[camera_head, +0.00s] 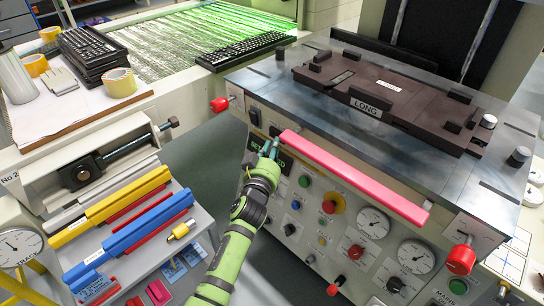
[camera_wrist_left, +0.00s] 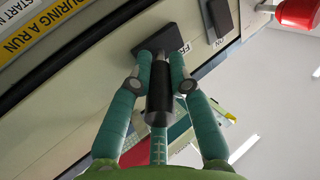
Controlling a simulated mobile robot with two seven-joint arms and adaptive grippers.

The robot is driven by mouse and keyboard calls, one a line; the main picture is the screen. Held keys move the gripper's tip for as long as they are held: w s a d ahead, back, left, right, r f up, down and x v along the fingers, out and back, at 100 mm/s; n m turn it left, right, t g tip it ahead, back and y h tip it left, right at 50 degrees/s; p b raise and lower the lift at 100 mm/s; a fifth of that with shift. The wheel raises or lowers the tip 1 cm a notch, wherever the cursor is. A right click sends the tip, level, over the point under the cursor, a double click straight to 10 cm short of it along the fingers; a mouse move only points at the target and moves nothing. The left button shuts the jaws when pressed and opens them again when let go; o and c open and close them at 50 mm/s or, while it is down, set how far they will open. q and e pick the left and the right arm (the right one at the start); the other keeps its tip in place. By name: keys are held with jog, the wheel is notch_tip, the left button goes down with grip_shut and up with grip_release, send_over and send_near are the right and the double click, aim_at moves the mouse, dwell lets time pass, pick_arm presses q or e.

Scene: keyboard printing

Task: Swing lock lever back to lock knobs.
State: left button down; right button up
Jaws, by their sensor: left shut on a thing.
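The handle stands out from a dark plate labelled with letters starting "FR", the rest hidden by a finger. A second dark plate (camera_wrist_left: 222,20) is beside it. A red knob (camera_head: 219,104) is at the panel's left end and another red knob (camera_head: 461,259) at its right end. My right gripper is not in view.
The pink-red bar (camera_head: 352,178) runs along the panel front. Gauges (camera_head: 373,222) and buttons lie below it. A brown fixture marked LONG (camera_head: 385,88) sits on the machine's top. A shelf with blue (camera_head: 130,230) and yellow bars stands left of my arm.

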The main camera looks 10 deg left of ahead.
pick_arm(q)
jog(key=shift+w+r, duration=0.1)
jog(key=shift+r, duration=0.25)
jog(key=c, duration=1.1)
grip_release()
jog(key=shift+c, duration=0.2)
jog(key=shift+f, duration=0.1)
jog(key=shift+f, duration=0.1)
jog(key=s, duration=0.4)
jog(key=s+a, duration=0.1)
jog(key=s, duration=0.7)
jog(key=shift+a, duration=0.15)
